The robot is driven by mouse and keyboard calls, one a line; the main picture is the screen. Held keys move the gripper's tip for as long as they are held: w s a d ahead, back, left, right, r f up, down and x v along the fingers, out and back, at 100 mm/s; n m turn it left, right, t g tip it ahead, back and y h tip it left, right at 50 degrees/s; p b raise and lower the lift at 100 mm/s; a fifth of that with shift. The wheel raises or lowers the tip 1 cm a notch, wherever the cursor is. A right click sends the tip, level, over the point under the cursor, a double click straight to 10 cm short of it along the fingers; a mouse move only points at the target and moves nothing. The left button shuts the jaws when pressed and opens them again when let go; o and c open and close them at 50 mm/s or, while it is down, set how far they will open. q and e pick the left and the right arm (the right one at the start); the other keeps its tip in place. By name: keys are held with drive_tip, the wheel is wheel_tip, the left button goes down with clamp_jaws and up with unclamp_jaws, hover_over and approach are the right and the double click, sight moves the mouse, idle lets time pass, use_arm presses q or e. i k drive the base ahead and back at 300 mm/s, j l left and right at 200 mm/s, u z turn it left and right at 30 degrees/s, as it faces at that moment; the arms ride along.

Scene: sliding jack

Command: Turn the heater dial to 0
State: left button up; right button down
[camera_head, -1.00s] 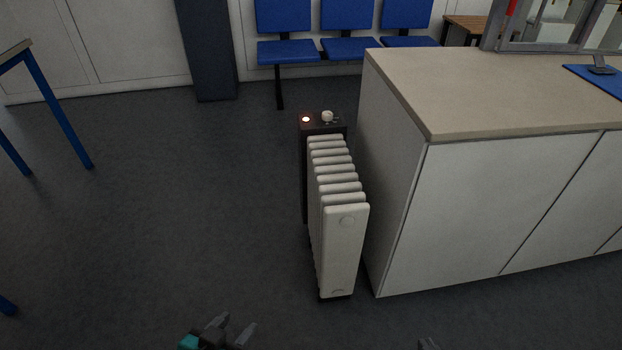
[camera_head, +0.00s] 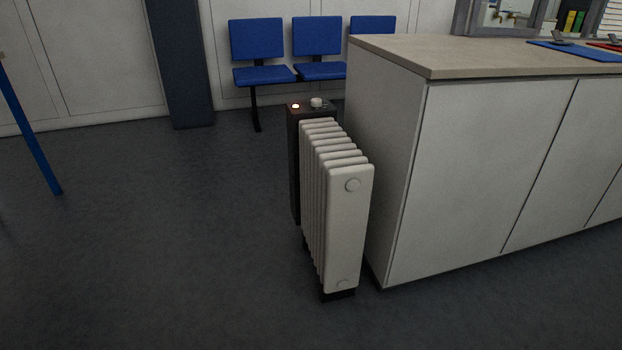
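A white ribbed heater (camera_head: 347,230) stands upright on the floor beside the counter's left end. Its dark control box (camera_head: 294,165) is at its far end. On top of the box sit a white dial (camera_head: 316,102) and, to its left, a glowing orange-white light (camera_head: 295,106). The dial's setting is too small to read. Neither of my grippers shows in the head view now.
A white counter (camera_head: 395,75) with a beige top stands close along the heater's right side. Blue chairs (camera_head: 265,75) line the back wall, near a dark pillar (camera_head: 180,60). A blue table leg (camera_head: 32,135) is at far left. The floor (camera_head: 150,240) left of the heater is clear.

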sight(315, 102)
drive_tip(key=i+j+z, duration=0.3)
drive_tip(key=i+j, duration=0.35)
drive_tip(key=j, duration=0.15)
